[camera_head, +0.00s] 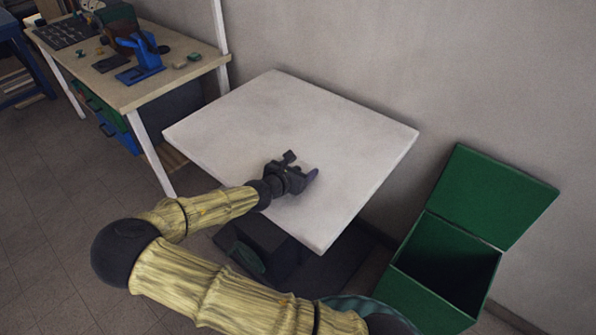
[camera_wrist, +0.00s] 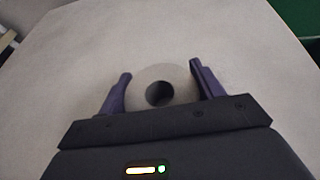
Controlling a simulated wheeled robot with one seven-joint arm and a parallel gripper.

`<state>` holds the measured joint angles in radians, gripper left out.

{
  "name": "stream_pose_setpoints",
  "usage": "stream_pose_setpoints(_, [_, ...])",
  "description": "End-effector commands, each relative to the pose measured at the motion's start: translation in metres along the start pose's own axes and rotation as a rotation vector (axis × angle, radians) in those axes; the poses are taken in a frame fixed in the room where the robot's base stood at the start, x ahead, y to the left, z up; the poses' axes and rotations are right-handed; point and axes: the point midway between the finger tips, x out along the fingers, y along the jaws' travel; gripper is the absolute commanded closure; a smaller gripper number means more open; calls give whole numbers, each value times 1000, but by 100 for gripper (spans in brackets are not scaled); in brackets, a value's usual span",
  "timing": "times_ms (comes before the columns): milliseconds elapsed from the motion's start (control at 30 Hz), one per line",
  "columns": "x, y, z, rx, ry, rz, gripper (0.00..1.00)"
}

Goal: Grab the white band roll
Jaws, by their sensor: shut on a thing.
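The white band roll (camera_wrist: 176,77) is a pale roll with a dark round hole, seen in the wrist view between the two purple fingers. My gripper (camera_wrist: 160,88) is shut on it, with one finger on each side. In the head view my gripper (camera_head: 299,178) is low over the white tabletop (camera_head: 340,135), and its body hides most or all of the roll. I cannot tell whether the roll touches the tabletop.
The white tabletop is otherwise bare. A green open bin (camera_head: 416,297) with a raised lid stands to the right. A workbench (camera_head: 190,82) with a blue tool (camera_head: 146,62) and small items is at the back left. A wall runs behind the table.

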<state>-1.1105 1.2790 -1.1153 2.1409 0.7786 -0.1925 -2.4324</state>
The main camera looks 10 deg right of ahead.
Motion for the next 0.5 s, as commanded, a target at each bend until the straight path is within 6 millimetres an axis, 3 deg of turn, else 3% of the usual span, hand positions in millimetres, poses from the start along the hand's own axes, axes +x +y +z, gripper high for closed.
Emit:
stream_pose_setpoints(167, [-6,0,14,2,0,1,57])
stream_pose_setpoints(500, [-31,0,73,2,-1,2,57])
